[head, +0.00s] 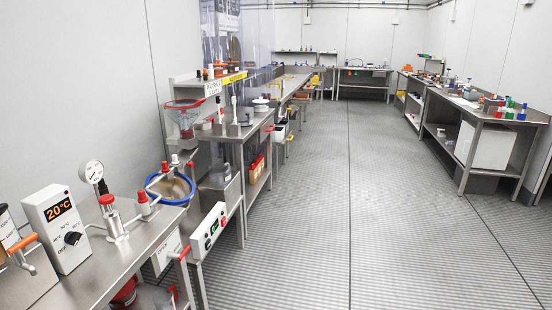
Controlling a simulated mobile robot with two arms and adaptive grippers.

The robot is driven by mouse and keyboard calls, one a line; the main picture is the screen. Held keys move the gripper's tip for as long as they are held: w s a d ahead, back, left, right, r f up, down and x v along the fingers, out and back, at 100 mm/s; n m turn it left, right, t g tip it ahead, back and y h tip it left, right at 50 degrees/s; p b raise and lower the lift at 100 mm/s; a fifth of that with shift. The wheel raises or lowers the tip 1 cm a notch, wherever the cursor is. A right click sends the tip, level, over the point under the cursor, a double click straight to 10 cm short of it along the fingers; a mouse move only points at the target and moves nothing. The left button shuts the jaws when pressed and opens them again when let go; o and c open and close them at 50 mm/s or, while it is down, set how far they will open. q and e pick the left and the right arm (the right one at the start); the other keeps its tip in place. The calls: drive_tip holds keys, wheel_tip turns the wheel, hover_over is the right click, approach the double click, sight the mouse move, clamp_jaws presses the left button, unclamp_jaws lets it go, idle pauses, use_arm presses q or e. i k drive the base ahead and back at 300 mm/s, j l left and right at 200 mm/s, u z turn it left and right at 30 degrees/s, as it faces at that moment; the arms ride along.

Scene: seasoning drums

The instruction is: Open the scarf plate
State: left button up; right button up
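I cannot make out a scarf plate for certain in the head view. Neither of my grippers is in view. At the left, a steel bench (92,272) carries a white box reading 20°C (60,210) with a black knob, a round dial gauge (91,171) and red-capped pipe fittings (112,222). An orange-handled fitting (22,244) is at the left edge. A round vessel with a blue rim (152,193) sits at the bench's far end.
Further along the left wall is a bench with a clear red-rimmed hopper (183,118). A right-hand bench (490,114) holds small coloured bottles, with a white box (485,145) below. A back table (363,84) stands far off. The wide grey floor (345,200) between is clear.

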sight(184, 156)
drive_tip(key=i+z, duration=0.1)
drive_tip(key=i, duration=1.65)
drive_tip(key=i+j+u, duration=0.1)
drive_tip(key=i+u, duration=0.5)
drive_tip(key=u, duration=0.15)
drive_tip(key=i+u, duration=0.4)
drive_tip(key=i+l+u, duration=0.15)
drive_tip(key=u, duration=0.2)
